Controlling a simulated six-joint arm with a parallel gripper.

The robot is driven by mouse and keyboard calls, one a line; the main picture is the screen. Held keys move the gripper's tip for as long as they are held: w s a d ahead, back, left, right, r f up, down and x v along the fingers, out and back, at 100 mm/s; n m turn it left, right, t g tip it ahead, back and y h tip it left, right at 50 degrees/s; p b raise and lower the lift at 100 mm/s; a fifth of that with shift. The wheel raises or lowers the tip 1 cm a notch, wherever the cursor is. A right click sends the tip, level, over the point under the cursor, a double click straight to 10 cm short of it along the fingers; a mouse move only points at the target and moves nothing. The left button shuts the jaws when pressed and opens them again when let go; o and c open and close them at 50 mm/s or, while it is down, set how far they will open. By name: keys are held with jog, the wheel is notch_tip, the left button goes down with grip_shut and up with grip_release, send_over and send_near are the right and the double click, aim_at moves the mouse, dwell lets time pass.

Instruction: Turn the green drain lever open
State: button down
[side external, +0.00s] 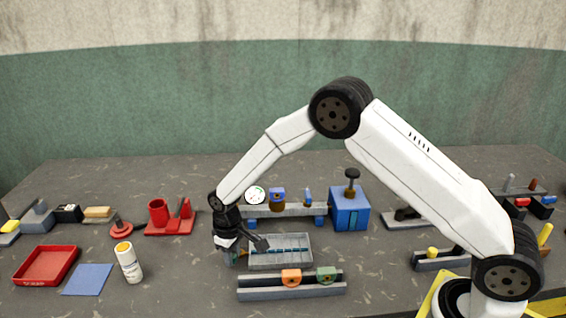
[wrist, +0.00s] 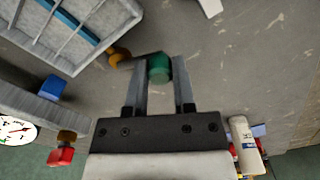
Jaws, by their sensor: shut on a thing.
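The green drain lever end (wrist: 159,67) shows in the wrist view as a short green cylinder between the two fingers of my gripper (wrist: 159,82). My gripper is shut on it near the fingertips. A brass-coloured fitting (wrist: 118,56) lies just left of the fingers, by the corner of the grey slatted tray (wrist: 84,68). In the side view my gripper (side external: 229,256) points down at the left end of the tray (side external: 281,266). There the lever is mostly hidden by the gripper, and I cannot tell its angle.
A rail (side external: 292,293) with orange and green blocks lies in front of the tray. Behind it stand a gauge (side external: 255,194) and a blue box (side external: 350,212). A white bottle (side external: 130,266), blue pad (side external: 87,279) and red tray (side external: 32,279) lie left, with bare table between bottle and gripper.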

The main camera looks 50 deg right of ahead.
dwell(0.4)
jog(key=shift+c, duration=2.2)
grip_release()
jog(key=shift+r, duration=3.95)
jog(key=s+d+r+m+t, duration=0.1)
jog(key=s+d, duration=0.4)
jog(key=s, duration=0.6)
jog(key=s+d+r+m+t, duration=0.1)
jog(key=s+d+r+m, duration=0.1)
jog(key=s, duration=0.9)
jog(key=d+r, duration=0.1)
jog(key=d, duration=0.1)
jog(key=shift+d+r+t, duration=0.2)
jog(key=shift+d+t, duration=0.1)
jog(key=shift+d, duration=0.1)
